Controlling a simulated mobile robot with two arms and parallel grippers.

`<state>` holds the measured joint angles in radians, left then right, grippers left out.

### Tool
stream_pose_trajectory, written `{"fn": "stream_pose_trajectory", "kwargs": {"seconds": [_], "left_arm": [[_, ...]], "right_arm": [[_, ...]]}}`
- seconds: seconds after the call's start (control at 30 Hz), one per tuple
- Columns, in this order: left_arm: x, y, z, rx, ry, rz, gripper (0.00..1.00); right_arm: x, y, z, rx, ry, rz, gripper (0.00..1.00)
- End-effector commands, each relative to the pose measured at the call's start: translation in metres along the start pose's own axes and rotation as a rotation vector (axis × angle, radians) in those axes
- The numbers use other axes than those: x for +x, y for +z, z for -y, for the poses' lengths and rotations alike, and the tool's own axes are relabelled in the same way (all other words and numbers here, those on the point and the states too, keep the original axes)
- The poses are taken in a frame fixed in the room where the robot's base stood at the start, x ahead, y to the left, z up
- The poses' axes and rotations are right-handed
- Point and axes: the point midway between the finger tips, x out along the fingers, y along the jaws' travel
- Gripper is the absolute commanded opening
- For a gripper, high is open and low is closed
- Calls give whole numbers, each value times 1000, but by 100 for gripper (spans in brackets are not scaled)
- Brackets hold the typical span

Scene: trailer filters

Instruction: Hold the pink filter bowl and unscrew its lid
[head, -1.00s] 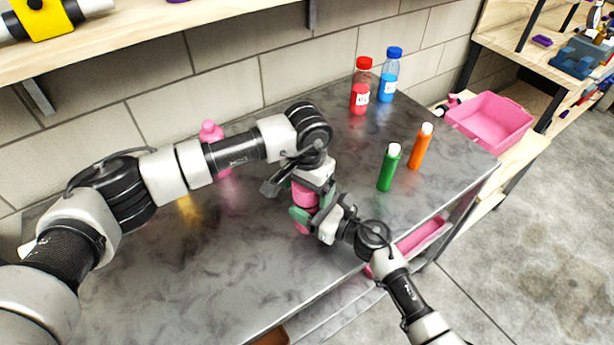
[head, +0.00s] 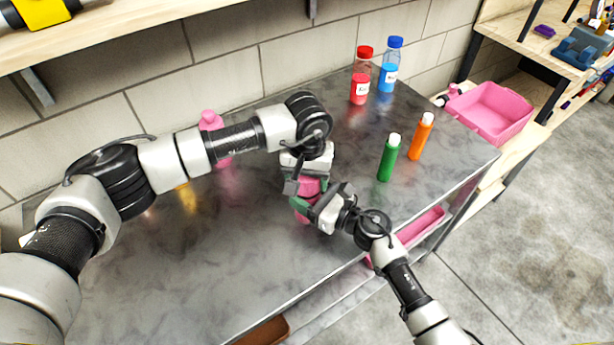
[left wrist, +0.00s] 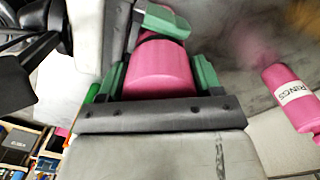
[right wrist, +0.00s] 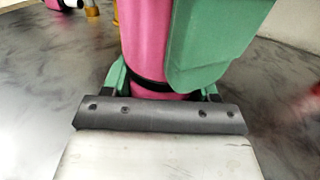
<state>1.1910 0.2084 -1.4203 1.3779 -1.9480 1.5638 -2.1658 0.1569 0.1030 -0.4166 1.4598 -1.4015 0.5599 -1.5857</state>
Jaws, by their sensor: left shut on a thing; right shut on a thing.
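The pink filter (head: 308,186) stands over the grey worktop (head: 220,260) between my two grippers. My left gripper (head: 306,178) is shut on its upper part, the lid end, from above. In the left wrist view the pink part (left wrist: 160,72) sits between green finger pads. My right gripper (head: 308,208) is shut on the lower part, the bowl, from the front right. The right wrist view shows the pink bowl (right wrist: 145,40) between green pads, with a dark band around it. The fingers hide much of the filter, and I cannot tell how far the lid is turned.
Green (head: 389,158) and orange (head: 421,137) bottles stand to the right, with red (head: 360,88) and blue (head: 390,72) bottles behind. A pink bottle (head: 211,121) stands behind my left arm. A pink bin (head: 490,110) is at the far right. The front left worktop is clear.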

Motion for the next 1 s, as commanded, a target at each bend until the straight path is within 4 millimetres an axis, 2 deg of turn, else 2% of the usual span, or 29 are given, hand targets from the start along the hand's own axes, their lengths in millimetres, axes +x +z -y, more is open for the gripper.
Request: {"fn": "stream_pose_trajectory", "kwargs": {"seconds": [1.0], "left_arm": [[-2, 0, -1, -2162, 3, 0, 37]], "right_arm": [[0, -1, 0, 1, 1, -2, 0]]}}
